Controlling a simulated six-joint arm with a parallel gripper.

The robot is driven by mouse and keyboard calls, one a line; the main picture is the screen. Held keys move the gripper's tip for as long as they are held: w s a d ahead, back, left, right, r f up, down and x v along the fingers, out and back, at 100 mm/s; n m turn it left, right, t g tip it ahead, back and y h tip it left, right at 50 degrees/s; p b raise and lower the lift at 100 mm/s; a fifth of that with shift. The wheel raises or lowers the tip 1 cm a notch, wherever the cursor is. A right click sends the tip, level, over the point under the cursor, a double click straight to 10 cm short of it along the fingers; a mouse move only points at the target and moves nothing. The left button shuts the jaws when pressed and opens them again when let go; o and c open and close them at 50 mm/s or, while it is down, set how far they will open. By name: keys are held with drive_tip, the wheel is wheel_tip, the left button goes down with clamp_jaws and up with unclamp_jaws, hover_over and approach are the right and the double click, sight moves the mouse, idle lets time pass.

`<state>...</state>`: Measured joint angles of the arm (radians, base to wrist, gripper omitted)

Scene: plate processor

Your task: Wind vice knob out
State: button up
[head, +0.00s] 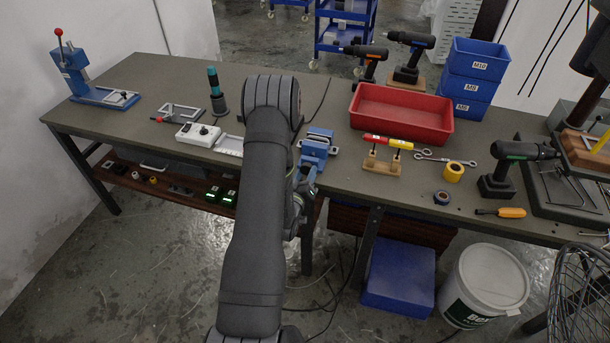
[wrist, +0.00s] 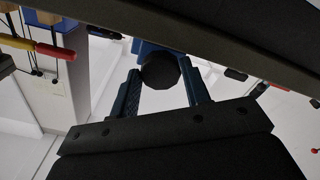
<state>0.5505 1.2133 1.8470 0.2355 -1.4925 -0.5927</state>
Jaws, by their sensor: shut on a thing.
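The blue vice (head: 316,148) stands at the front edge of the bench, just right of my arm in the head view. Its round black knob (wrist: 160,71) shows in the wrist view. My gripper (wrist: 159,78) is shut on the knob, with one blue finger on each side of it. A piece of the blue vice body (wrist: 146,47) shows behind the knob. In the head view my arm hides much of the gripper, and the knob cannot be made out there.
A wooden stand (head: 381,166) with red and yellow tools is right of the vice, before a red bin (head: 400,114). A white box with a knob (head: 198,134) and a white tray (head: 229,145) are left of my arm. The floor before the bench's left part is clear.

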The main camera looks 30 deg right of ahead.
drive_tip(key=shift+n, duration=0.6)
drive_tip(key=o, duration=1)
drive_tip(key=shift+c, duration=0.2)
